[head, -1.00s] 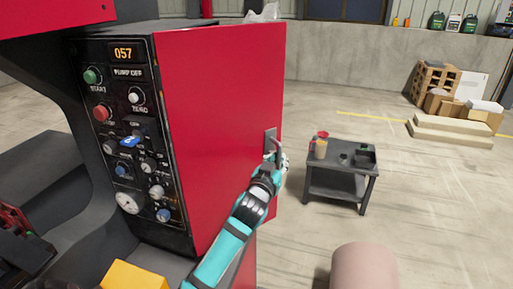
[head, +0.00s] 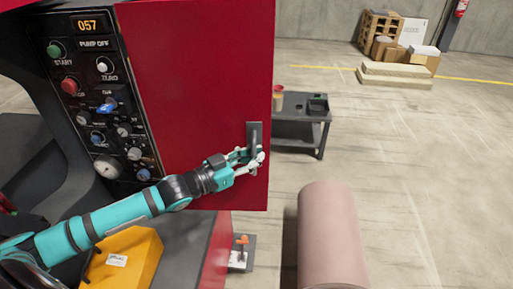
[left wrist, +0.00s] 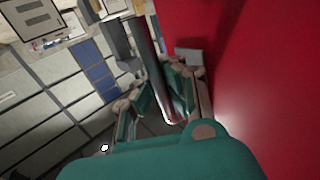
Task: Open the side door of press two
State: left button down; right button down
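The red side door (head: 195,90) of the press stands beside its control panel (head: 100,100). Its lower right part juts out past the red body below it, so it looks swung out from the press. A dark upright handle (head: 254,137) sits near the door's free right edge. My left gripper (head: 252,160) is at this handle. In the left wrist view the handle bar (left wrist: 156,65) passes between the fingers of my left gripper (left wrist: 166,110), which look closed around it, with the red door (left wrist: 260,70) to the right. My right gripper is out of view.
A pink cylinder (head: 330,230) stands in front, right of the door. A dark small table (head: 300,125) with a cup (head: 278,98) is behind the door's edge. A yellow box (head: 125,258) is below my left arm. Pallets and boxes (head: 395,55) lie far back. Floor at right is clear.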

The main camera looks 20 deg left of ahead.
pick_arm(q)
jog(key=shift+s+d+m+h, duration=0.1)
jog(key=shift+s+m+h, duration=0.25)
jog(key=shift+s, duration=0.45)
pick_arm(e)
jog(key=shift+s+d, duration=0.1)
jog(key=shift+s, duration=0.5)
pick_arm(q)
jog(key=shift+r, duration=0.1)
jog(key=c, duration=1.5)
grip_release()
jog(key=shift+o, duration=0.8)
jog(key=shift+a, duration=0.2)
jog(key=shift+d, duration=0.1)
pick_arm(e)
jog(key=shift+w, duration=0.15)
pick_arm(q)
jog(key=v, duration=1.2)
